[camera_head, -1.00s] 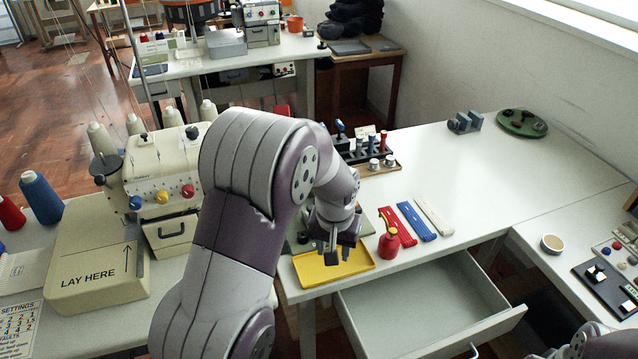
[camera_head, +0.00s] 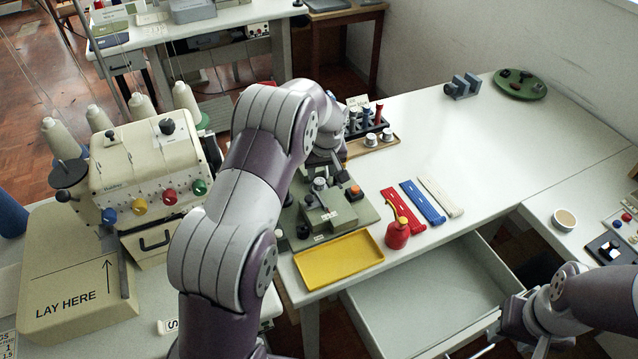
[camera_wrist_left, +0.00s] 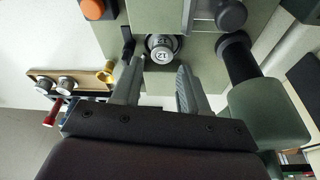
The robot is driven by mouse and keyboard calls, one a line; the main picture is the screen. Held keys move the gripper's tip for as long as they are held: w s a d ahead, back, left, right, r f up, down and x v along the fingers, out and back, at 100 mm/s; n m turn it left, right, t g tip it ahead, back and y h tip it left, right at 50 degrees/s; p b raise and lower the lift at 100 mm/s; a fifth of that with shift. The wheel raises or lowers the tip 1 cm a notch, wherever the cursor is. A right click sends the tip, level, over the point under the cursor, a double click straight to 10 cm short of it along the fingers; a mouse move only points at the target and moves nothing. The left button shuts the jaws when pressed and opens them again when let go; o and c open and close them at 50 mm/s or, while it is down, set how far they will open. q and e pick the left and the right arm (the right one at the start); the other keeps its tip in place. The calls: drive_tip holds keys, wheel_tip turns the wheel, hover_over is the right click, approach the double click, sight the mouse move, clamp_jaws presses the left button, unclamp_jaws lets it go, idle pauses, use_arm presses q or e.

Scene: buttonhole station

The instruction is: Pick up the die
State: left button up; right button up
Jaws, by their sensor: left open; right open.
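A round silver die (camera_wrist_left: 161,46) marked "12" sits in the green buttonhole machine (camera_wrist_left: 200,45), in the upper middle of the left wrist view. My left gripper (camera_wrist_left: 160,66) is open and empty, its two fingertips just short of the die and on either side of it. I cannot tell whether a finger touches it. In the head view the machine (camera_head: 345,208) stands behind the yellow tray, and my left arm hides most of the left gripper. My right gripper (camera_head: 548,345) is at the bottom right, open, partly cut off by the frame edge.
An open drawer (camera_head: 440,305) juts out below.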

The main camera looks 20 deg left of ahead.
sight(320, 181)
use_arm(q)
drive_tip(key=x, duration=0.4)
drive_tip(key=shift+s, duration=0.25)
drive_tip(key=shift+w+f, duration=0.15)
drive_tip(key=shift+f, duration=0.1)
drive_tip(key=shift+r, duration=0.1)
clamp_jaws()
